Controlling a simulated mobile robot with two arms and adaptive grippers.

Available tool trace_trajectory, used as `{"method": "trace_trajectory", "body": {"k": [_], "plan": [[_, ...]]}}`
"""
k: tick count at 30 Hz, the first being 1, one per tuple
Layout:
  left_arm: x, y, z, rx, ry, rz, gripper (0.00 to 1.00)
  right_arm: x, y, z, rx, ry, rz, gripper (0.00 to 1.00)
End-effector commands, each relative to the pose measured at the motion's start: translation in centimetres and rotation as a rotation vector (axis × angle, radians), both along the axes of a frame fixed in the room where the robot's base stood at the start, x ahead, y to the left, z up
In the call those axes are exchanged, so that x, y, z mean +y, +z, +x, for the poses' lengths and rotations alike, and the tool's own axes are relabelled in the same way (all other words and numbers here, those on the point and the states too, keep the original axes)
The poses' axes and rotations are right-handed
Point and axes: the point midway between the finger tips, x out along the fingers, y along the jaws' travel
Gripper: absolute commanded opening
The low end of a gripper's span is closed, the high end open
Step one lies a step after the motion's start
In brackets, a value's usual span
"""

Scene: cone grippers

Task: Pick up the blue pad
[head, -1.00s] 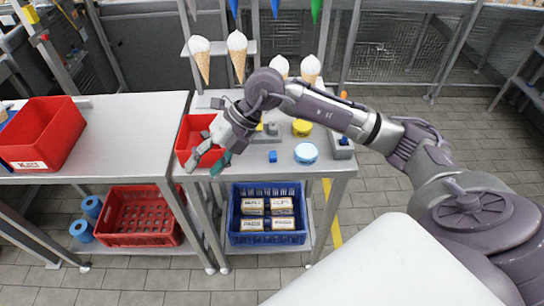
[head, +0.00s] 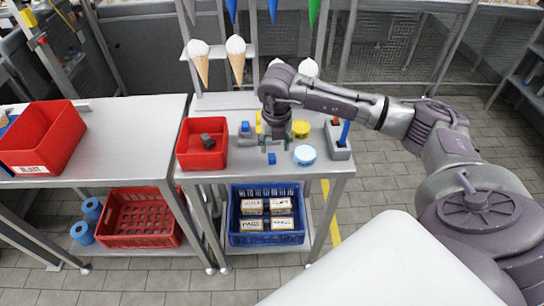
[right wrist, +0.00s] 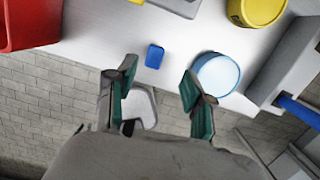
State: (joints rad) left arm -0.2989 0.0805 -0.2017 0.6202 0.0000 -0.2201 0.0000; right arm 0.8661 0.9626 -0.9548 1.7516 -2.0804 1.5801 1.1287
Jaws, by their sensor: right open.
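The blue pad (head: 272,159) is a small blue block lying on the grey table top near its front edge. It also shows in the right wrist view (right wrist: 154,56), beyond and between my fingertips, not touching them. My right gripper (head: 272,147) is above the table close to the pad. In the right wrist view my right gripper (right wrist: 159,76) has its two green-lined fingers spread apart with nothing between them. My left gripper is not in view.
A red bin (head: 183,155) with a dark grey block (head: 208,141) in it stands left of the pad. A blue-rimmed white round tub (head: 305,154) stands just right. A blue crate (head: 235,239) sits below.

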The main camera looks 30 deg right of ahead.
Motion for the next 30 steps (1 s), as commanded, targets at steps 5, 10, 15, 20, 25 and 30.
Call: {"method": "trace_trajectory", "body": {"k": [5,10,15,20,25,30], "plan": [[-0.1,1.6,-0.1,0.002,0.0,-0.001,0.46,0.5,-2.0,0.5,0.006,0.001,0.001,0.52],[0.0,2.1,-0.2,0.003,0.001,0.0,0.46,0.4,-4.4,0.9,0.003,-0.001,0.002,0.52],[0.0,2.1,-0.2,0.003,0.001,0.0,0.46,0.3,-5.0,1.0,0.001,0.001,0.0,0.52],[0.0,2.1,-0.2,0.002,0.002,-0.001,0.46,0.3,-5.0,1.0,0.0,0.001,0.001,0.47],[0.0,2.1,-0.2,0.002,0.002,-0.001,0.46,0.3,-5.0,1.0,0.0,0.001,0.001,0.19],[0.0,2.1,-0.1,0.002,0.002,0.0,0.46,0.3,-5.0,1.0,0.0,0.0,0.001,0.04]]}}
